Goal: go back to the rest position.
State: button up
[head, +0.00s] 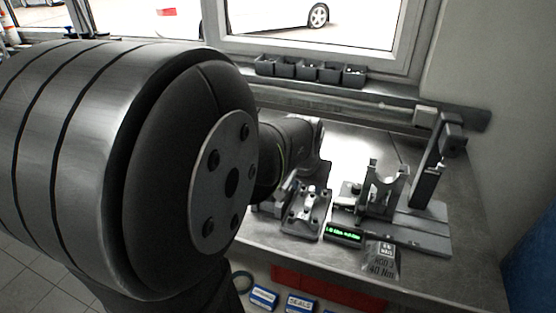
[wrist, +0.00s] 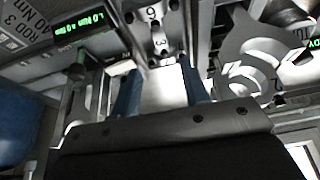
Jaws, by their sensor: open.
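My gripper (wrist: 160,82) shows in the wrist view with its two blue fingers apart and nothing visible held between them. A pale surface shows in the gap. Just past the fingertips is a metal holder with a numbered part (wrist: 158,35). In the head view my large arm link fills the left side, and my gripper cannot be made out clearly behind my forearm. A dark fixture plate with a metal part (head: 305,212) is on the bench, right beside my forearm's far end in the picture.
On the grey workbench (head: 465,275) are a cradle stand (head: 385,185), a tall upright (head: 430,165), a green-lit display (head: 343,234) and a "ROD 3 40 Nm" tag block (head: 382,262). Dark bins (head: 310,70) line the windowsill. A red drawer and blue boxes (head: 264,297) are below.

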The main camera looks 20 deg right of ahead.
aim_at(309, 203)
jog(key=x, duration=1.2)
jog(key=shift+f, duration=0.1)
jog(key=shift+r, duration=0.25)
